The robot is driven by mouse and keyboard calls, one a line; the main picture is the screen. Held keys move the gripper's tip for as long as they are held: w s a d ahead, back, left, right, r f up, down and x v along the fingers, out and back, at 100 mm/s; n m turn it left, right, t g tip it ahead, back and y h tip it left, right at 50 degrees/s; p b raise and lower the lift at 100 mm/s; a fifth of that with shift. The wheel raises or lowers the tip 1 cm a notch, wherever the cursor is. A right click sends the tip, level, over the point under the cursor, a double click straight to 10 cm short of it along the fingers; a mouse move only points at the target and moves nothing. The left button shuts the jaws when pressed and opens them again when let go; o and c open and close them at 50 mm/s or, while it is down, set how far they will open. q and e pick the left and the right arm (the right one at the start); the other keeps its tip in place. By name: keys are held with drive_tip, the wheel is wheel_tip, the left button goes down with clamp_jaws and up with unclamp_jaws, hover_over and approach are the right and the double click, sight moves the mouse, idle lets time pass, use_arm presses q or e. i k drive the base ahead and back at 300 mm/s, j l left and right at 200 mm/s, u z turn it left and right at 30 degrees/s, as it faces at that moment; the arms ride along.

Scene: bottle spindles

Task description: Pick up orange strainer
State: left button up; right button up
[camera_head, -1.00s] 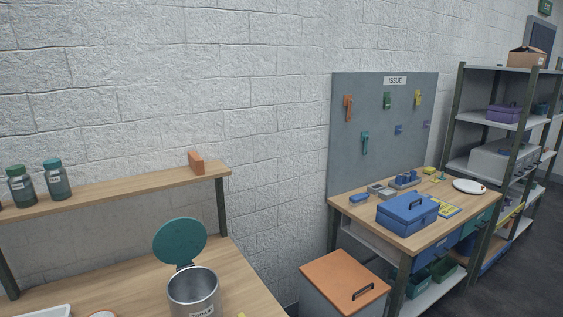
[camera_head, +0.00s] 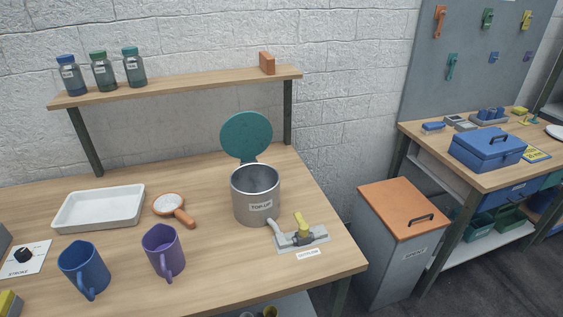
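The orange strainer (camera_head: 170,204) lies on the wooden workbench (camera_head: 110,197). It has a round orange rim with a pale middle, and its orange handle (camera_head: 184,218) points toward the front right. It lies between the white tray and the metal pot, behind the purple mug, apart from all of them. Neither of my grippers is in view.
A white tray (camera_head: 98,209), blue mug (camera_head: 84,268), purple mug (camera_head: 163,250) and metal TOP-UP pot (camera_head: 256,194) with an open teal lid (camera_head: 247,136) surround the strainer. A yellow-handled valve (camera_head: 302,232) sits right. A shelf (camera_head: 190,85) holds bottles above the bench's back.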

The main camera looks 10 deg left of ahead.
sight(167, 203)
drive_tip(key=u, duration=1.35)
